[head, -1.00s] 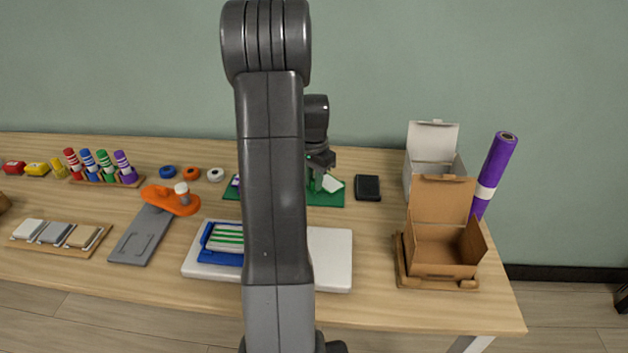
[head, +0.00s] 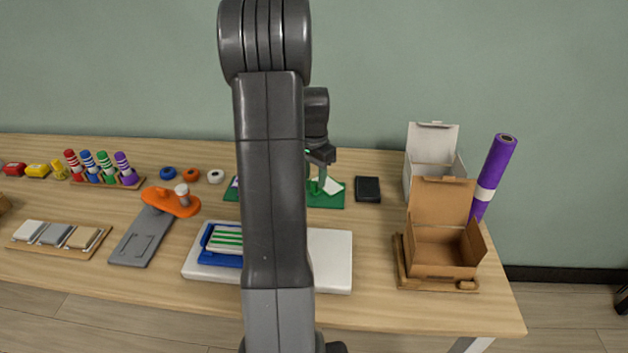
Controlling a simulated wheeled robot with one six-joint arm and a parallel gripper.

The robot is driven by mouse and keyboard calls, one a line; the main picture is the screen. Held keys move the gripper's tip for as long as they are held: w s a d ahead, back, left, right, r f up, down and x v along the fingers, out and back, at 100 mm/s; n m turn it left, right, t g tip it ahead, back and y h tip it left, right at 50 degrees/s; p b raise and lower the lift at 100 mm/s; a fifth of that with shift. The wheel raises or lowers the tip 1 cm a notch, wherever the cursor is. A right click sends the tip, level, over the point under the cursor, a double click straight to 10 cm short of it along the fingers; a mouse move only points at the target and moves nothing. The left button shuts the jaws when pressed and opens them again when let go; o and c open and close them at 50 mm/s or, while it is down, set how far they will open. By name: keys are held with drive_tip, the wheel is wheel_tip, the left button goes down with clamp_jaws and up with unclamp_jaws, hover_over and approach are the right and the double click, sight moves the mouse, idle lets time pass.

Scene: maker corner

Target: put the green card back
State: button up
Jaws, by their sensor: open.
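My gripper (head: 321,176) is open over the green mat (head: 335,203) at the back of the table. A small green upright piece (head: 321,186) shows under it, possibly the green card; I cannot tell whether the fingers touch it. A small white piece (head: 334,187) lies on the mat just right of it. A green-and-white striped stack (head: 226,239) sits in a blue tray (head: 208,258) on a white board (head: 333,259) nearer the front. My arm hides the middle of the mat and part of the white board.
A black flat box (head: 367,188) lies right of the mat. An open cardboard box (head: 442,255), an open white box (head: 432,150) and a purple roll (head: 498,163) stand at the right. An orange-and-grey tool (head: 147,240) lies at left. Some table between mat and cardboard box is clear.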

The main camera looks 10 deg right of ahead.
wheel_tip(320, 180, up, 10)
drive_tip(key=shift+p, duration=0.45)
drive_tip(key=shift+f, duration=0.15)
wheel_tip(320, 180, down, 12)
drive_tip(key=shift+b, duration=0.7)
drive_tip(key=shift+w+r, duration=0.1)
drive_tip(key=shift+r, duration=1.75)
